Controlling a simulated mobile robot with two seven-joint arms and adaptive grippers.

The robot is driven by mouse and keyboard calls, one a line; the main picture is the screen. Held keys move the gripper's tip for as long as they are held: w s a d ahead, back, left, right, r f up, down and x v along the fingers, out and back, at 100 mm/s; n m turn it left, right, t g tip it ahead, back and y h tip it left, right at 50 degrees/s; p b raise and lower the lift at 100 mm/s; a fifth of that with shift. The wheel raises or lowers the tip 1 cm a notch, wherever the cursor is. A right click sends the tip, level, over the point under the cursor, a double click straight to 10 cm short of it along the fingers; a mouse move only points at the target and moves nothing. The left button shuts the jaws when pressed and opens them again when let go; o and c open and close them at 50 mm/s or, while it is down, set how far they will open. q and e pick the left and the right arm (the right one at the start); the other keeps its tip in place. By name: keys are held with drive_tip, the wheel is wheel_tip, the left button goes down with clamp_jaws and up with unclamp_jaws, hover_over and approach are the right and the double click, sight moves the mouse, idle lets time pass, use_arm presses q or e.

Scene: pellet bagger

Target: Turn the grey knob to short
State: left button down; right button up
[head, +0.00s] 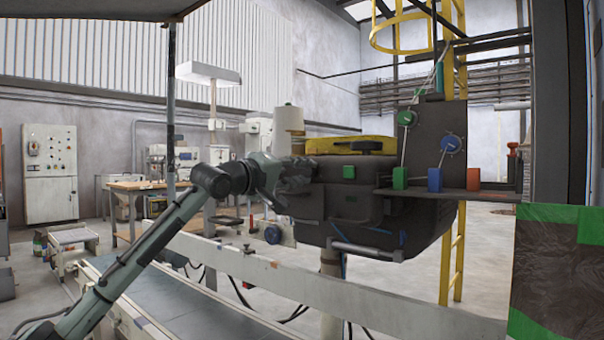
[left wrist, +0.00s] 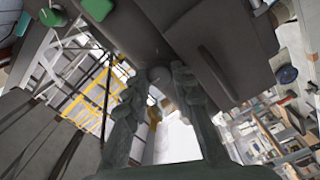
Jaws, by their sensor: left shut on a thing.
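The dark machine housing (head: 430,215) stands right of centre in the head view. My left gripper (head: 295,178) reaches its left side, and its fingers cover whatever is between them there. In the left wrist view, my left gripper's fingers (left wrist: 157,82) close around a small rounded grey piece, which looks like the grey knob (left wrist: 158,73), against the dark housing. The knob's pointer and any setting marks cannot be made out. My right gripper is in neither view.
A blue knob (head: 272,234) sits below my left gripper. Green (head: 400,178), blue (head: 435,180) and orange (head: 473,181) blocks stand on a shelf at right. A pale conveyor rail (head: 300,287) runs below. A yellow ladder (head: 460,240) stands behind.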

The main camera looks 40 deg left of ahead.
use_arm(q)
drive_tip(key=shift+n, duration=0.3)
drive_tip(key=c, duration=1.3)
unclamp_jaws()
drive_tip(key=shift+o, duration=0.2)
drive_tip(key=shift+s+a+f, duration=0.1)
drive_tip(key=shift+s, duration=0.2)
drive_tip(key=s+a, duration=0.1)
drive_tip(key=s, duration=1)
drive_tip(key=shift+s, duration=0.2)
drive_tip(key=shift+f, duration=0.1)
